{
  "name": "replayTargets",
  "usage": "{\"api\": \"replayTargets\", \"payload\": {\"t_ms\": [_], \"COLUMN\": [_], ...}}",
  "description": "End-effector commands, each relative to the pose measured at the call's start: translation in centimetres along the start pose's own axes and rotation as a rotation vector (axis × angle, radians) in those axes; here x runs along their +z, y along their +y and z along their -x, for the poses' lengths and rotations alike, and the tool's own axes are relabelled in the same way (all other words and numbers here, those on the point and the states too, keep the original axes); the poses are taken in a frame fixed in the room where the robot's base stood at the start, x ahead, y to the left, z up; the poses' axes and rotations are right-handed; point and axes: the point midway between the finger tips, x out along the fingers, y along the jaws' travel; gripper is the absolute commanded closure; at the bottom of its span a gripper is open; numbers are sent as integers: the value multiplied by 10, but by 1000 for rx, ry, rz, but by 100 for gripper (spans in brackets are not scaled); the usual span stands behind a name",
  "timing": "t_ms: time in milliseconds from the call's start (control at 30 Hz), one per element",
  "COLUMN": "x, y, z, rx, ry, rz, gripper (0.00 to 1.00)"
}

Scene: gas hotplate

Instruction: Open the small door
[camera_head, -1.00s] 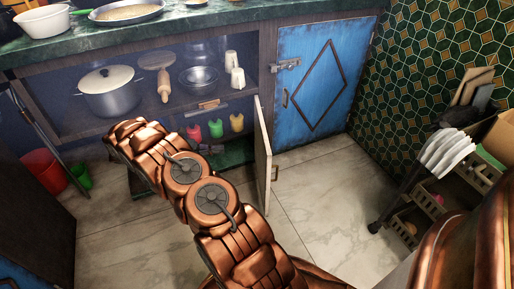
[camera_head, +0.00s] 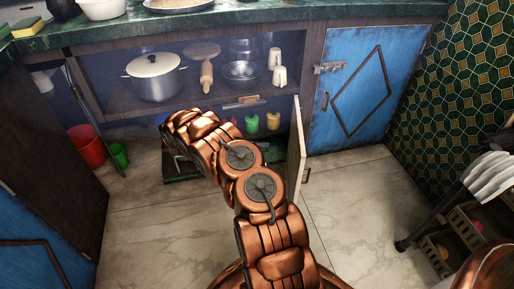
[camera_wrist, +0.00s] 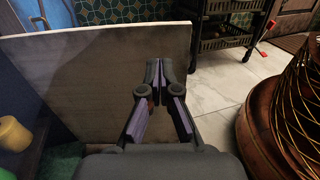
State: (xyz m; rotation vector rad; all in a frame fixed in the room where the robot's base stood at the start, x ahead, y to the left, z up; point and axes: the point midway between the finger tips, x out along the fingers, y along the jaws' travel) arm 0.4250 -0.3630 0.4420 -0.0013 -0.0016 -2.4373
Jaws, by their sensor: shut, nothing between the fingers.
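The small door (camera_head: 298,152) stands swung out from the low cabinet opening in the head view, seen nearly edge-on, with a handle (camera_head: 306,175) on its right face. In the wrist view the pale inner face of the door (camera_wrist: 75,75) fills the left and middle. My gripper (camera_wrist: 160,66) is shut and empty, with its fingertips in front of the door's face near its right edge. I cannot tell whether they touch it. In the head view my arm hides the gripper.
A blue door (camera_head: 350,90) with a latch is shut to the right. A rack (camera_head: 465,225) stands at the right. Tiled floor (camera_head: 350,205) is free beside the door.

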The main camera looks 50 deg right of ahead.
Motion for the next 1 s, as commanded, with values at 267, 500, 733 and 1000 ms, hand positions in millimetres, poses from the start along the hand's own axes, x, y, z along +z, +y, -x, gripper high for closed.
{"api": "replayTargets", "payload": {"t_ms": [267, 500, 733, 1000], "x": [-2, -3, -2, -1], "y": [-1, -1, 0, 0], "z": [-42, -79, -101, -106], "rx": [-4, -4, -1, 0], "ry": [-1, 0, 1, 2], "rz": [0, 0, 0, 0], "gripper": [100, 100, 100, 100]}}
